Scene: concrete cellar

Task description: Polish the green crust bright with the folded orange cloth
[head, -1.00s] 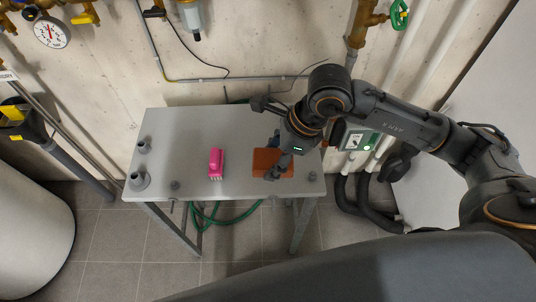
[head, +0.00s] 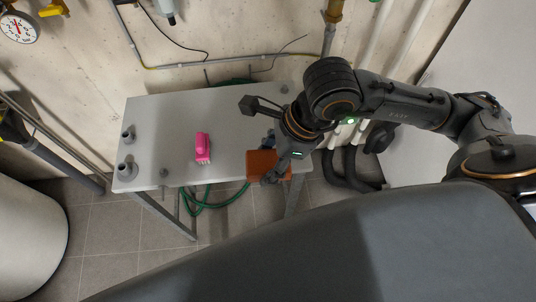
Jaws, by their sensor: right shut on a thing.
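The folded orange cloth (head: 260,166) shows as a brown-orange block at the right front part of the grey table (head: 232,115). My right gripper (head: 270,161) is shut on it, with fingers at its far and near sides. The cloth overlaps the table's front edge in the picture and seems held above the top; the exact gap cannot be told. I cannot make out any green crust in the head view. My left gripper is not in view.
A pink brush (head: 203,146) lies mid-table. Grey fittings (head: 127,171) stand at the table's left end. A green hose (head: 215,203) hangs beneath. Pipes and a gauge (head: 18,28) are on the wall behind. A white tank (head: 30,225) stands at left.

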